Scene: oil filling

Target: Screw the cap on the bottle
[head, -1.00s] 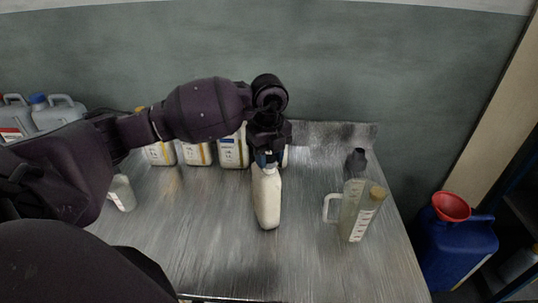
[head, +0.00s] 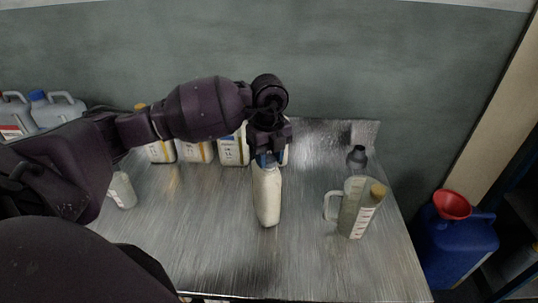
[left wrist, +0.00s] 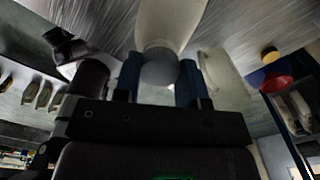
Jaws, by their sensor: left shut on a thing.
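A cream-white bottle (head: 267,195) stands on the metal table in the middle of the head view, below my left gripper (head: 267,155). In the left wrist view the bottle (left wrist: 170,22) shows beyond a round grey cap (left wrist: 160,68), which is in line with its top. My left gripper's blue fingers (left wrist: 160,80) are on either side of the cap, shut on it. The cap appears to meet the bottle's top, but how far it is screwed on cannot be told. In the head view the gripper hides the cap. My right gripper is not in view.
A clear measuring jug (head: 352,208) with a yellow-topped container stands to the right, a dark bottle (head: 357,157) behind it. Several white jugs (head: 232,150) line the back edge. A small white container (head: 122,190) is at left. The table front is clear.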

